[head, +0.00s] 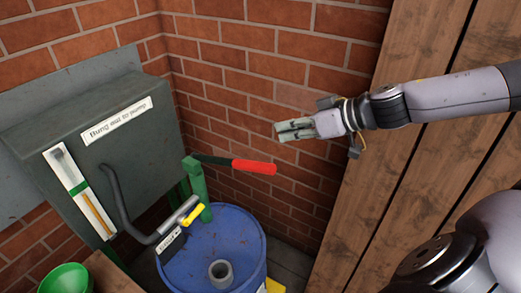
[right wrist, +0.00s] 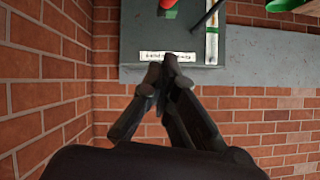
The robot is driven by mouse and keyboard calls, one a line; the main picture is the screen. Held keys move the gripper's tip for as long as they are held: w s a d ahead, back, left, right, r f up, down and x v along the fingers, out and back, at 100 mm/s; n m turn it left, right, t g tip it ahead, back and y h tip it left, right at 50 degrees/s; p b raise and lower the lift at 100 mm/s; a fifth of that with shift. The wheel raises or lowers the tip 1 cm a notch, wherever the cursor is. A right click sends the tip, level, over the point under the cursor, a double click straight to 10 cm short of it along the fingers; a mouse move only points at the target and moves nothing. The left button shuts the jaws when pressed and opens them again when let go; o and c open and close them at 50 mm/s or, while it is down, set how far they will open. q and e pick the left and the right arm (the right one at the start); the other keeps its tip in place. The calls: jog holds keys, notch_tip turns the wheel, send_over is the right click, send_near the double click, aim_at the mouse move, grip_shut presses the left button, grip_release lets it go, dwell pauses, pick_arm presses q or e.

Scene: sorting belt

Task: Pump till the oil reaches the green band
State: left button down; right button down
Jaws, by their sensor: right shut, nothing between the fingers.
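In the head view a green hand pump (head: 196,190) stands on a blue drum (head: 236,236). Its lever has a red grip (head: 254,167) that points right. A grey tank (head: 98,140) on the left carries a white sight gauge (head: 80,192) with a green band (head: 79,188) and a yellowish column in its lower part, below the band. My right gripper (head: 280,131) is shut and empty, above and to the right of the red grip, apart from it. In the right wrist view its fingertips (right wrist: 168,62) meet before the tank (right wrist: 230,45). My left gripper is not in view.
A dark hose (head: 117,200) runs from the tank toward the drum. A green bowl (head: 66,279) sits at the lower left. Brick walls stand behind and wooden boards (head: 425,120) on the right. The air around the red grip is free.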

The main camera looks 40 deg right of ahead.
jog(key=shift+s+d+r, duration=0.15)
jog(key=shift+d+r, duration=0.15)
jog(key=shift+w+a+f+p, duration=0.2)
jog(key=shift+w+a+f, duration=0.45)
jog(key=shift+w+f, duration=0.65)
jog(key=shift+w+a+f+p, duration=0.15)
jog(key=shift+w+a+f, duration=0.6)
jog(key=shift+f, duration=0.95)
jog(key=shift+w+a+f+p, duration=0.2)
jog(key=shift+w+a+f, duration=0.35)
jog(key=shift+w+f, duration=0.75)
jog(key=shift+s+f, duration=0.2)
jog(key=shift+f, duration=0.15)
